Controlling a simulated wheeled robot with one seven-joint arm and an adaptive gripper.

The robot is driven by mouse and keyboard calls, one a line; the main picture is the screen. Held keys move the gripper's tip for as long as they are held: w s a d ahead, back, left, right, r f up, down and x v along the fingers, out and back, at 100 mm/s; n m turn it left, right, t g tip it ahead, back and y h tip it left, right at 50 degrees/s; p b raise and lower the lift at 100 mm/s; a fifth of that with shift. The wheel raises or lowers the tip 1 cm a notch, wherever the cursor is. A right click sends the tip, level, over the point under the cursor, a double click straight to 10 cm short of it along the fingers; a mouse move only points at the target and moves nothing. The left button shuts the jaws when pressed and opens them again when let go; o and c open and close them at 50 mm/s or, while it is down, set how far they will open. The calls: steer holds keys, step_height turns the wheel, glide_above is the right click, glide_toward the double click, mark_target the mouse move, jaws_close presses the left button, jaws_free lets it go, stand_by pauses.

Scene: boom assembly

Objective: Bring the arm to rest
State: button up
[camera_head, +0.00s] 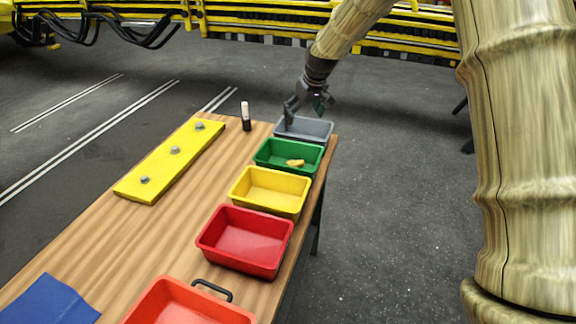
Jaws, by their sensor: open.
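My gripper (303,108) is at the end of my arm, which reaches in from the upper right. It is open and appears empty. In the picture it overlaps the grey bin (318,130) at the far end of the table; I cannot tell its exact height over the bin. My arm is bent, with a thick link standing at the right side of the view and a thinner link sloping down to the gripper.
The wooden table (150,235) bears a green bin (272,157) holding a small yellow piece (295,163), a yellow bin (270,190), a red bin (245,240), an orange bin (190,303), a yellow plate (165,165), a marker-like cylinder (246,118) and a blue sheet (48,303). Open floor lies right.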

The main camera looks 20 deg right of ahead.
steer(key=shift+r, duration=0.25)
